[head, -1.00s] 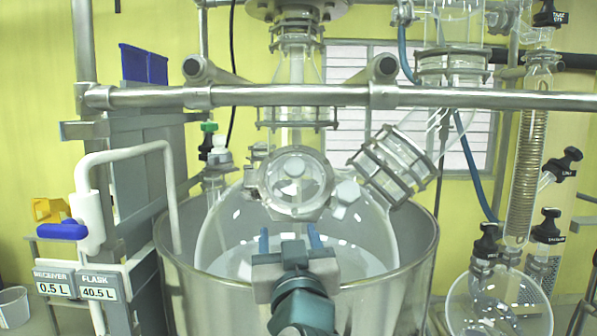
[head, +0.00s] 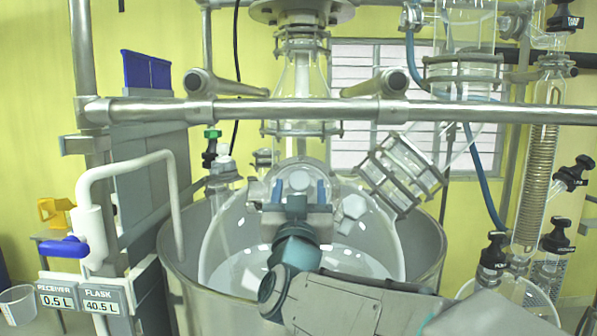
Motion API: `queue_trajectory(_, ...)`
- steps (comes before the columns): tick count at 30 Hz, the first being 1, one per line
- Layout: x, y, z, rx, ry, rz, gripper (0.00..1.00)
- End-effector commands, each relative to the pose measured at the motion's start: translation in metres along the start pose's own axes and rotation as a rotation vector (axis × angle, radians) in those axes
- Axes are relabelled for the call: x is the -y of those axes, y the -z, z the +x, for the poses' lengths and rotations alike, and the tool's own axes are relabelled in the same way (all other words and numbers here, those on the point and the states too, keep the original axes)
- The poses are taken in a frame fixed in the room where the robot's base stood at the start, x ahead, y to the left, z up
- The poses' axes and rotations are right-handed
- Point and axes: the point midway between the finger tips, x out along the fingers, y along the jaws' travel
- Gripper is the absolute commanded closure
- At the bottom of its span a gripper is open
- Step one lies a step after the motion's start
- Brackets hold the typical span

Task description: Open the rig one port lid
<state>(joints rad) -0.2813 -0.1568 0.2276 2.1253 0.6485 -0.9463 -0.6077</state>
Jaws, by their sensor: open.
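The rig's port lid (head: 300,181) is a round clear disc with a small knob in its middle, on the front of the big glass flask (head: 222,245). My gripper (head: 299,190) is open, with its two blue fingers pointing up in front of the lid, one on either side of the knob. I cannot tell whether the fingers touch the knob. The gripper body and wrist hide the lower part of the lid. The lid appears closed against the port.
The flask sits in a steel vessel (head: 180,262). A horizontal steel bar (head: 260,111) crosses above my gripper. An angled glass neck (head: 400,175) stands to the right. A white pipe with a blue-handled valve (head: 68,247) is at the left.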

Motion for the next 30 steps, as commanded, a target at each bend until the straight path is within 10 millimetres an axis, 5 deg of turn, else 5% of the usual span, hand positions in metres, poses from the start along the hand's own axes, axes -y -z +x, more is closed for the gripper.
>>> queue_trajectory(6,0.001,0.001,0.026,0.001,0.002,0.002,0.42)
queue_trajectory(18,0.001,0.000,0.032,0.001,0.003,0.001,0.42)
queue_trajectory(24,0.001,0.000,0.031,0.001,0.003,0.001,0.98)
queue_trajectory(30,0.001,0.001,0.032,0.000,-0.005,-0.008,1.00)
